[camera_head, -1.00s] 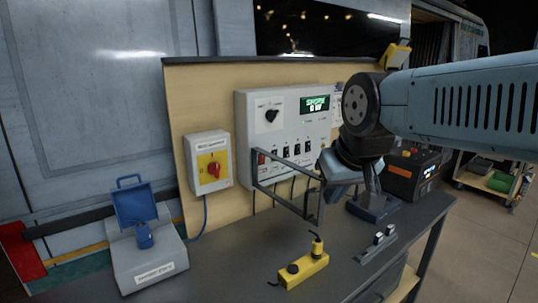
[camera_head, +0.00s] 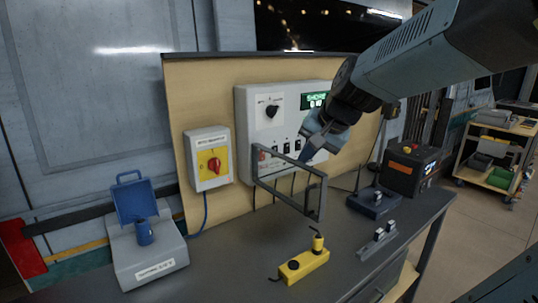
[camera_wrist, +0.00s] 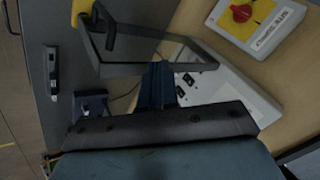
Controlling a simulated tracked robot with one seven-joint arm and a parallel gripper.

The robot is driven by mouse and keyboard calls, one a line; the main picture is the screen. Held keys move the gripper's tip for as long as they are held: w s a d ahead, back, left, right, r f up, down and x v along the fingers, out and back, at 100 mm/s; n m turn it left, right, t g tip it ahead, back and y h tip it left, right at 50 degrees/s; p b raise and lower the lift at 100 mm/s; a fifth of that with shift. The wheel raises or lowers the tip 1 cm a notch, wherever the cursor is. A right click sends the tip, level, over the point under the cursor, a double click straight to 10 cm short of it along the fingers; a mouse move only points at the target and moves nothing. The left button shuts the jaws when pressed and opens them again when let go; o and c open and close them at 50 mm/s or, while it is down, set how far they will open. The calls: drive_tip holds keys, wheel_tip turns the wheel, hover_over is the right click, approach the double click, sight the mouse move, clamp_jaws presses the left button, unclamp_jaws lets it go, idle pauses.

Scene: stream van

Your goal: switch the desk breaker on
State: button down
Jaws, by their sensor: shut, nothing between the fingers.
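The pale grey panel box (camera_head: 247,110) is fixed to the wooden backboard, with a black rotary knob (camera_head: 271,111), a lit green display (camera_head: 316,100) and a row of small black breaker switches (camera_head: 286,148). Labels are too small to read, so I cannot tell which breaker is the desk one. My gripper (camera_head: 307,156) is shut and empty, in front of the panel's lower right part, hiding some switches. In the wrist view my closed fingers (camera_wrist: 157,82) point beside the panel (camera_wrist: 225,92), close to black switches (camera_wrist: 183,84); contact cannot be told.
A dark metal frame (camera_head: 290,190) stands out in front of the lower panel, close to my fingers. A red-and-yellow rotary isolator (camera_head: 209,160) is at left. A yellow block (camera_head: 304,266), a blue-lidded grey box (camera_head: 150,262) and a black unit (camera_head: 408,168) stand on the bench.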

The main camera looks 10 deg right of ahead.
sight(275, 152)
drive_tip(key=w+d+f+m, duration=0.1)
drive_tip(key=w+d+m, duration=0.1)
drive_tip(key=w, duration=0.5)
drive_tip(key=w+d+f+m+t, duration=0.1)
drive_tip(key=w+d+m, duration=0.2)
drive_tip(key=w+m, duration=0.2)
drive_tip(key=shift+w+t, duration=0.3)
drive_tip(key=shift+w, duration=0.9)
drive_tip(key=shift+f, duration=0.15)
drive_tip(key=w+a+r+x, duration=0.1)
drive_tip(key=x, duration=1.2)
drive_tip(key=shift+w+r, duration=0.3)
drive_tip(key=shift+r, duration=0.15)
drive_tip(key=shift+w+a+f, duration=0.1)
drive_tip(key=shift+w, duration=0.05)
